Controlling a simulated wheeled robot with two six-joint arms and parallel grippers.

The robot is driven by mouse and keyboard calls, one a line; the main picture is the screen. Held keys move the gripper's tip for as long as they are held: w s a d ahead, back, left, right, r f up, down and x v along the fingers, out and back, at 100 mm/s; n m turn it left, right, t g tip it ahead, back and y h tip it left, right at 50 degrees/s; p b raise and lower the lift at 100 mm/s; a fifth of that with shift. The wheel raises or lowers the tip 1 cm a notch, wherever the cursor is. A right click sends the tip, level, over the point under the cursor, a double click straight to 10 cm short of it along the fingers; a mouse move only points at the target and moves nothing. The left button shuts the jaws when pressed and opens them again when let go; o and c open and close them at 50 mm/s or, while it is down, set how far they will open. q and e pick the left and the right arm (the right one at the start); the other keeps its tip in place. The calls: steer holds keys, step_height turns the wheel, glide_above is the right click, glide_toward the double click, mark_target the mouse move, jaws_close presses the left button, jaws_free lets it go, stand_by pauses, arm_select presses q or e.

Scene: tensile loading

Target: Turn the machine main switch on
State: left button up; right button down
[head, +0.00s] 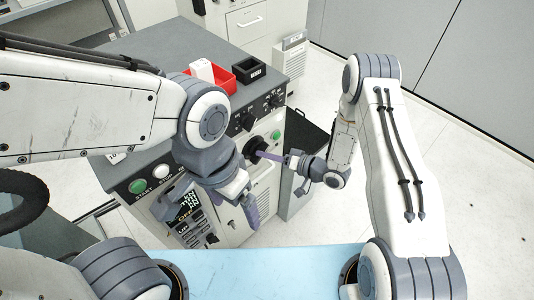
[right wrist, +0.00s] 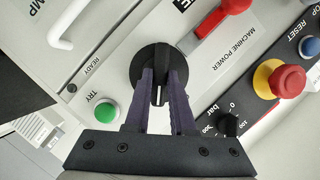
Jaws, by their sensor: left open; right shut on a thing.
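A black round rotary switch (right wrist: 152,64) with a raised handle and a white mark is on the light machine panel in the right wrist view. The label MACHINE POWER is printed to its right. The white mark points down in that picture, toward my wrist. The two purple fingers of my right gripper (right wrist: 160,88) are shut on the handle, one on each side. In the head view the right gripper (head: 264,155) meets the black switch (head: 252,146) on the machine front. My left gripper (head: 232,203) is open in front of the panel, lower down.
In the right wrist view a green button (right wrist: 106,113), a red emergency button (right wrist: 288,81), a small black dial (right wrist: 227,124) and a red handle (right wrist: 236,5) surround the switch. A red tray (head: 222,80) and black box (head: 249,70) stand on the grey machine top.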

steer(key=n+h, duration=0.1)
steer(key=n, duration=0.1)
steer(key=n+t+h+b, duration=0.1)
steer(key=n, duration=0.1)
steer(key=n+t+h+b, duration=0.1)
steer(key=n+h, duration=0.1)
steer(key=shift+s+a+n, duration=0.2)
steer(key=shift+s+n, duration=0.05)
steer(key=shift+n, duration=0.15)
steer(key=shift+r+b, duration=0.1)
steer(key=shift+b, duration=0.2)
stand_by(0.4)
steer(key=c, duration=0.8)
jaws_free()
steer(key=shift+o, duration=0.2)
